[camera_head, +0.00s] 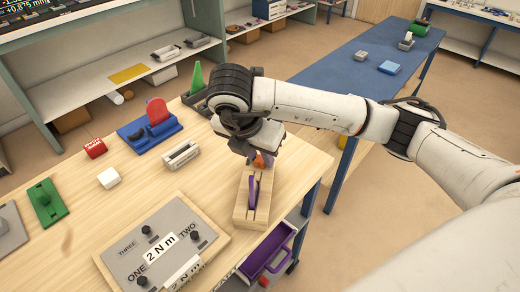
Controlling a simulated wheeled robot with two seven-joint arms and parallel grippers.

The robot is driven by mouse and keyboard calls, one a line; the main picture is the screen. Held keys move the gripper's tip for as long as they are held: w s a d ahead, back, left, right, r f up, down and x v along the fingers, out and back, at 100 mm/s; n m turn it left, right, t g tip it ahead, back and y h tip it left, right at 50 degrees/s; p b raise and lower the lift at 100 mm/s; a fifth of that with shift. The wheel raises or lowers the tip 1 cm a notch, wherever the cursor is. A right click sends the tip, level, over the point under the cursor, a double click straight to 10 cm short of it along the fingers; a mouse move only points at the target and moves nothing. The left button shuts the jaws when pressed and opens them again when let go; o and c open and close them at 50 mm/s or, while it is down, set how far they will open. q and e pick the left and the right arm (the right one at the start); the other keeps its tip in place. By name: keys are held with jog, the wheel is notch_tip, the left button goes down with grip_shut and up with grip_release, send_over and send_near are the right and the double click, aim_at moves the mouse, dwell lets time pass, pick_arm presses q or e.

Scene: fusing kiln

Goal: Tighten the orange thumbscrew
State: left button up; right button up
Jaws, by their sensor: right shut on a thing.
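The orange thumbscrew (264,161) shows only in part, at the far end of a small wooden block (240,212) near the table's right edge. My right gripper (259,154) points down over it and is shut on it; the wrist hides most of the fingers. A flat purple piece (253,193) stands upright in a slot of the wooden block, just on the near side of the gripper. My left gripper is not in view.
A grey plate with black knobs (204,231), labelled ONE, TWO and THREE, lies at the front. A grey-white slotted holder (181,155) and a blue stand (150,135) with a red piece are to the left. A purple drawer (268,253) sticks out below the table's right edge.

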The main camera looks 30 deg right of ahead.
dwell(0.3)
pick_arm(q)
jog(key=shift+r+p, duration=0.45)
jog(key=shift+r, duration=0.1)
pick_arm(e)
jog(key=shift+r+m, duration=0.15)
jog(key=shift+m, duration=0.15)
jog(key=shift+w+m+g+h+p, duration=0.15)
jog(key=shift+m+g+p, duration=0.15)
jog(key=shift+m+p, duration=0.45)
jog(key=shift+m+g+h+p, duration=0.15)
jog(key=shift+m+g+p, duration=0.15)
jog(key=shift+m+p, duration=0.45)
jog(key=shift+w+a+m+g, duration=0.1)
jog(key=shift+m+g, duration=0.2)
jog(key=shift+m, duration=0.5)
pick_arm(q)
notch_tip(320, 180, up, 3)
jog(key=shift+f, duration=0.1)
pick_arm(e)
jog(key=o, duration=1.1)
